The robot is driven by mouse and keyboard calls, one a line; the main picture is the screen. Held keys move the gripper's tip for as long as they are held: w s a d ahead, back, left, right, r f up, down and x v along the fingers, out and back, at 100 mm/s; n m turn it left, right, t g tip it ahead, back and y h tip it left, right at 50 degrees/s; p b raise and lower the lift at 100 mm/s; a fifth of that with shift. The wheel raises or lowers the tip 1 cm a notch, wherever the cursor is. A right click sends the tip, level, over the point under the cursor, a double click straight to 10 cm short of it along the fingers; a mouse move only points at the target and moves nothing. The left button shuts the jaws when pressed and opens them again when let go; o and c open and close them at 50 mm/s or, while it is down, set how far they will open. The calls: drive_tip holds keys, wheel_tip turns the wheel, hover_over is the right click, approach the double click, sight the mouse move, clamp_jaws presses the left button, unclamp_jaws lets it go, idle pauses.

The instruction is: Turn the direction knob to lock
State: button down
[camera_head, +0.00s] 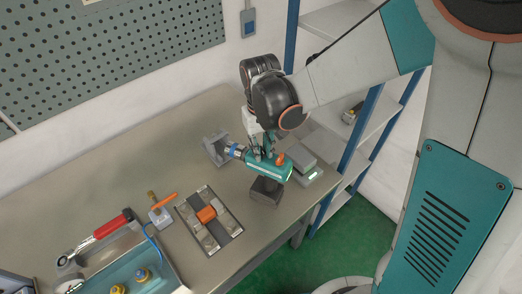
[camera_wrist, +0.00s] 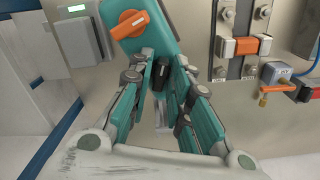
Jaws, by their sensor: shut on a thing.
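A teal drill (camera_head: 272,168) with a black base (camera_head: 266,191) stands near the table's right edge, its metal chuck (camera_head: 237,150) pointing left. An orange knob (camera_wrist: 130,23) with a pale mark sits on the teal body, clear of my fingers; it also shows in the head view (camera_head: 281,158). My gripper (camera_wrist: 161,76) is over the body between this knob and the chuck. Its fingers are shut on a small black knob (camera_wrist: 162,70) with a pale mark. I cannot read any lettering, so the black knob's setting is unclear. My fingers partly cover the teal body.
A grey holder (camera_head: 215,148) stands at the chuck end. A grey box (camera_head: 305,161) with a green light is close by on the right. A panel with an orange switch (camera_head: 206,214) and a blue-tray area (camera_head: 125,275) lie front left. Blue-posted shelves stand right.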

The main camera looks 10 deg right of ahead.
idle(0.3)
drive_tip(key=shift+n+b, duration=0.45)
drive_tip(key=shift+n, duration=0.95)
drive_tip(key=shift+n+b, duration=0.4)
drive_tip(key=shift+n, duration=1)
